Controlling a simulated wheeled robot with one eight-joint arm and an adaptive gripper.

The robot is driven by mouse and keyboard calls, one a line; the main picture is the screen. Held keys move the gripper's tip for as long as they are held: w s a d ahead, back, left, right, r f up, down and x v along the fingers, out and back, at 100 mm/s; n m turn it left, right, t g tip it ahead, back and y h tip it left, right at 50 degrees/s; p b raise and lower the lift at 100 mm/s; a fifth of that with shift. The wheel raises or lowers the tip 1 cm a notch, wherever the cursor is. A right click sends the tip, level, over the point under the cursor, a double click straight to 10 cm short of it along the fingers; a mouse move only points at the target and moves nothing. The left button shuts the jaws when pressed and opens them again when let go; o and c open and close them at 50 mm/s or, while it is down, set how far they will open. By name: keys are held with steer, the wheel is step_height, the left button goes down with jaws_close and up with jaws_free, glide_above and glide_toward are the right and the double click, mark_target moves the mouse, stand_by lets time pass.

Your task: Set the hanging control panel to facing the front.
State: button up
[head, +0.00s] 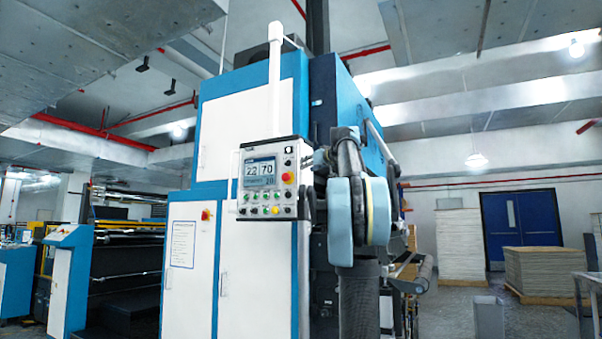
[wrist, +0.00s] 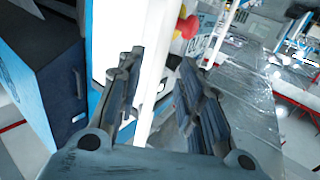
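The control panel (head: 262,205) hangs from a white vertical pole (head: 275,80) in front of the blue and white machine. In the head view its screen (head: 261,172) and buttons face largely toward me. My gripper (head: 314,170) is at its right edge, partly hidden behind my own arm. In the wrist view my gripper (wrist: 159,66) has its two fingers apart. A white side of the panel (wrist: 152,85) shows in the gap between them, and the red knob (wrist: 186,27) is just beyond the right finger. Firm contact cannot be told.
The machine cabinet (head: 190,245) stands close behind the panel. Another machine (head: 66,265) is at the left. Stacked sheets (head: 535,270) and a blue door (head: 520,222) are at the right. Open floor (head: 460,315) shows at the lower right.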

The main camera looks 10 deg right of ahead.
steer(key=x, duration=0.7)
steer(key=shift+w, duration=0.1)
jaws_close()
steer(key=shift+d, duration=0.1)
